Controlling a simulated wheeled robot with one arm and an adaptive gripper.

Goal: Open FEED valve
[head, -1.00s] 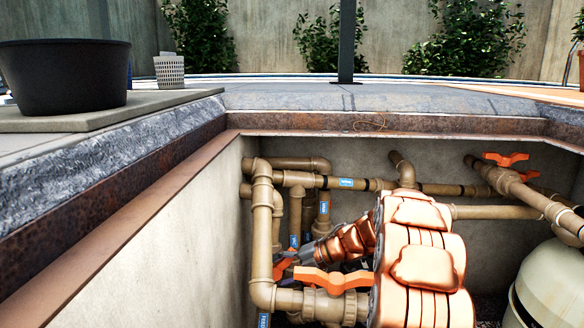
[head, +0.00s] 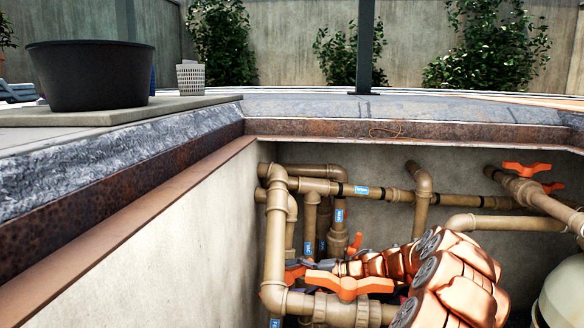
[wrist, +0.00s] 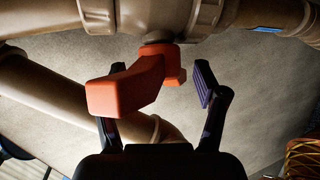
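In the wrist view an orange valve handle (wrist: 128,88) hangs from a tan valve body (wrist: 155,15), between my gripper's fingers (wrist: 161,76). The fingers are spread. A gap shows between the handle and the right finger; the handle overlaps the left finger, so I cannot tell if they touch. In the head view my gripper (head: 325,267) is small and dark, partly hidden behind a front orange handle (head: 348,285). Another orange handle (head: 295,273) shows beside its tip. The blue labels are too small to read, so I cannot tell which valve is FEED.
Tan pipes (head: 277,230) crowd around my gripper in the pit. Another orange handle (head: 355,243) stands behind my arm, and one (head: 527,169) is at upper right. A pale tank (head: 565,290) is at lower right. The concrete pit wall (head: 190,235) bounds the left.

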